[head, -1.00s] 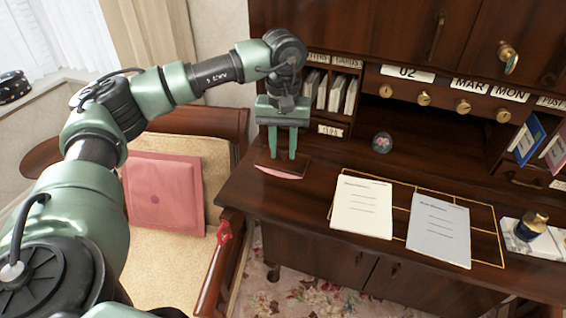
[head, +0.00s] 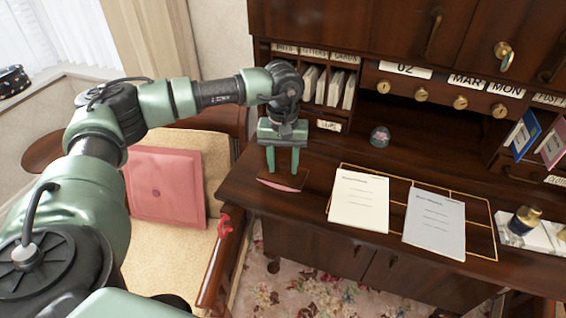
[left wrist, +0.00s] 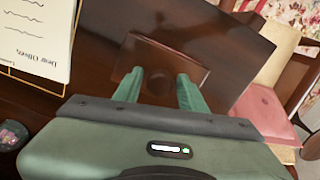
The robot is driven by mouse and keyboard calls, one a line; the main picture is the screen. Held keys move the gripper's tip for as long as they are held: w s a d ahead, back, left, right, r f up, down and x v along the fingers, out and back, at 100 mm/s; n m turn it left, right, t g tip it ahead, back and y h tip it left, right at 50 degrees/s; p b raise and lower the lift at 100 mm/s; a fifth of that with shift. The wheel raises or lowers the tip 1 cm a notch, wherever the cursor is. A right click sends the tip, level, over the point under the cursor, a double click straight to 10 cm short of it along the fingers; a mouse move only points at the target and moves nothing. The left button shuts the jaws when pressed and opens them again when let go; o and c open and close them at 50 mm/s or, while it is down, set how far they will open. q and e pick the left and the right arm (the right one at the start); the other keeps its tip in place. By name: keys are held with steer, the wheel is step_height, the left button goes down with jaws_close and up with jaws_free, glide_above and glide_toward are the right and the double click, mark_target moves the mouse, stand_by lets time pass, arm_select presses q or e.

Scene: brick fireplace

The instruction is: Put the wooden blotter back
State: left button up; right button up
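The wooden blotter (head: 284,184), a dark brown plate with a pink curved underside, is at the front left end of the desk (head: 240,185). My left gripper (head: 283,170) points down over it, its two green fingers apart on either side of the blotter's grip. The grip is mostly hidden. In the left wrist view the blotter (left wrist: 185,68) lies just past the fingertips (left wrist: 160,88). My right gripper is not in view.
A cream sheet (head: 359,202) and a grey sheet (head: 434,222) lie on the gold-lined desk panel. A glass paperweight (head: 380,136), letter slots (head: 330,85) and an ink bottle (head: 524,221) stand around. A chair with a pink cushion (head: 165,187) is at left.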

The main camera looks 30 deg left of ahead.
mark_target(283, 163)
arm_select(q)
steer(key=shift+r, duration=0.1)
steer(key=shift+r, duration=0.2)
step_height(283, 163, up, 12)
steer(key=b, duration=0.4)
